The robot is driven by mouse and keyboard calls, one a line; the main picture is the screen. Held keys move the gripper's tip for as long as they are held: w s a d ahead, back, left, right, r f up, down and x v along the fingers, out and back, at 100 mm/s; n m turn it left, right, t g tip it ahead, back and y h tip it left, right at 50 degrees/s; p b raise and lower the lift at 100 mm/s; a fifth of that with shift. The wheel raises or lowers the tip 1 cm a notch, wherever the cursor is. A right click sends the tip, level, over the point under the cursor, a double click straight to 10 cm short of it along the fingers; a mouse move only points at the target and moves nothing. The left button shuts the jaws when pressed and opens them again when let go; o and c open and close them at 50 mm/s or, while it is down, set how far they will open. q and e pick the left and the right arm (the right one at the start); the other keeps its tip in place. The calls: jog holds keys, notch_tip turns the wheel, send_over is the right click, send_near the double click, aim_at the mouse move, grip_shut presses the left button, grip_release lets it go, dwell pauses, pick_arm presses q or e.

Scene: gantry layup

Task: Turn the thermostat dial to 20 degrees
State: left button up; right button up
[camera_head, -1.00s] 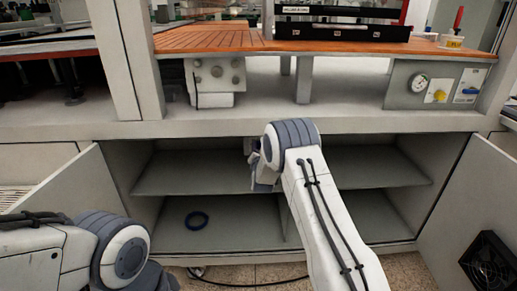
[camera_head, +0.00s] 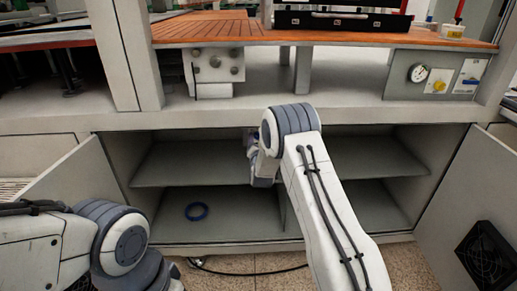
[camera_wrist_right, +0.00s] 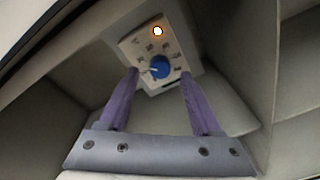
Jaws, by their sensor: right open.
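A short white mark shows at the dial's left side. My right gripper (camera_wrist_right: 156,84) is open, its two purple fingers on either side of the dial with gaps visible; whether they reach its depth I cannot tell. In the head view my right gripper (camera_head: 262,168) is mostly hidden by its own arm. My left gripper is out of view.
The cabinet is open, with a middle shelf (camera_head: 190,165) and doors swung out at left (camera_head: 60,170) and right (camera_head: 455,200). Above is a wooden top (camera_head: 210,30) and a panel with a gauge (camera_head: 418,73).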

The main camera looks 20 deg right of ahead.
jog(key=v, duration=0.8)
jog(key=shift+s, duration=0.2)
